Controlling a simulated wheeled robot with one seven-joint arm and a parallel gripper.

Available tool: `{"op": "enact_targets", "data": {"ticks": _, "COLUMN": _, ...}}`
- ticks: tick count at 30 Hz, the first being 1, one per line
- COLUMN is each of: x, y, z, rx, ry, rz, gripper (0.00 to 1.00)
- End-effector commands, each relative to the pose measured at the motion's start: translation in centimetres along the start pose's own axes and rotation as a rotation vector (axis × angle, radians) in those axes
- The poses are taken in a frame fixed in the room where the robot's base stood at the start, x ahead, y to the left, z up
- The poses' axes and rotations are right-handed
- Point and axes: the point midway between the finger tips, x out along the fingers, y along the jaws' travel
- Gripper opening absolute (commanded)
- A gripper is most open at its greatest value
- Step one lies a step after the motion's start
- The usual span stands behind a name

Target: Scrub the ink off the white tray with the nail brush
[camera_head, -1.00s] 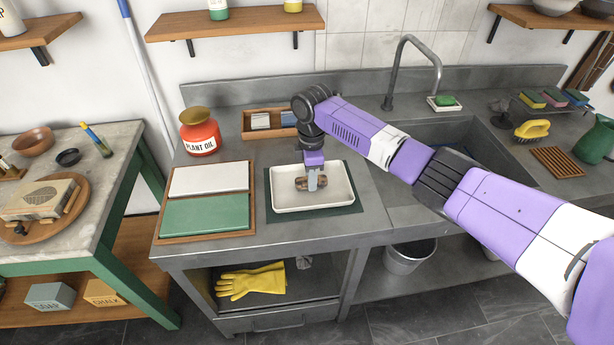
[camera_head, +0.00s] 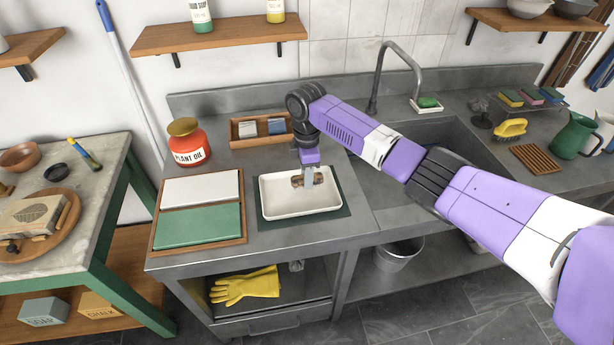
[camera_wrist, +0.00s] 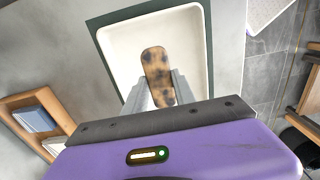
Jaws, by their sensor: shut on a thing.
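The white tray (camera_head: 275,207) lies on a dark green mat (camera_head: 343,208) on the steel counter. My gripper (camera_head: 309,182) points down over the tray's back part, right of its middle. It is shut on the nail brush (camera_head: 297,181), which has a mottled brown and black back. In the wrist view the brush (camera_wrist: 155,62) sits between the fingers inside the outline of the tray (camera_wrist: 118,50). The bristles are hidden beneath it, and I cannot tell whether they touch the tray floor. The tray floor that shows looks cream white, with no clear ink on it.
A wooden frame with white and green slabs (camera_head: 200,226) lies left of the tray. A red plant oil jar (camera_head: 188,145) and a wooden box (camera_head: 247,141) stand behind.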

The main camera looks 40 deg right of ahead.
Motion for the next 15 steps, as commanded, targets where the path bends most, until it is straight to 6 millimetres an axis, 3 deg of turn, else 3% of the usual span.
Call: {"op": "enact_targets", "data": {"ticks": 15, "x": -4.4, "y": 0.1, "z": 0.0, "rx": 0.000, "ry": 0.001, "rz": 0.002, "gripper": 0.00}}
